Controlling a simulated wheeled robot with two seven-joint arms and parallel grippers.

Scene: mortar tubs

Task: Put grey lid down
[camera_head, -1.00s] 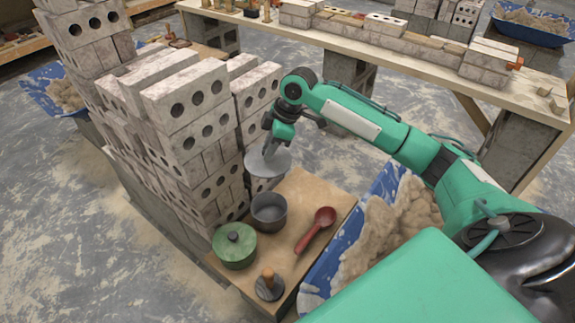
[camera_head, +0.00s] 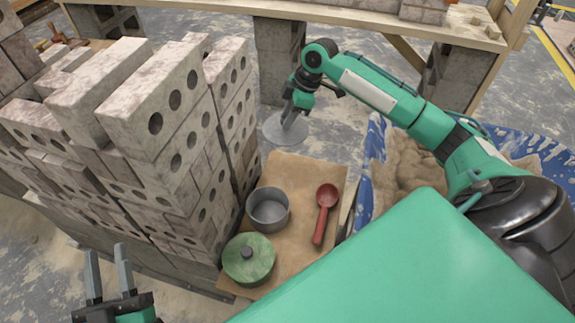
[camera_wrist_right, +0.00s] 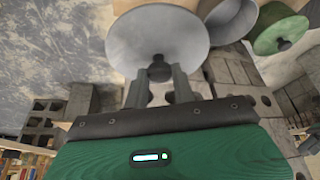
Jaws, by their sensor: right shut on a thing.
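The grey lid (camera_head: 286,130) is a round disc held by its dark knob in my right gripper (camera_head: 290,112), beyond the far end of the board. It also shows in the right wrist view (camera_wrist_right: 157,38), with the fingers closed on the knob. An open, empty grey pot (camera_head: 268,210) stands on the sandy board (camera_head: 300,172), nearer than the lid. A green lidded pot (camera_head: 248,259) stands in front of it. My left gripper (camera_head: 108,268) is at the lower left, fingers apart and empty, in front of the brick stack.
A red scoop (camera_head: 325,212) lies on the board right of the grey pot. A tall brick stack (camera_head: 165,110) stands close on the left. A blue tub of sand (camera_head: 400,160) is on the right. A wooden bench (camera_head: 330,22) runs behind.

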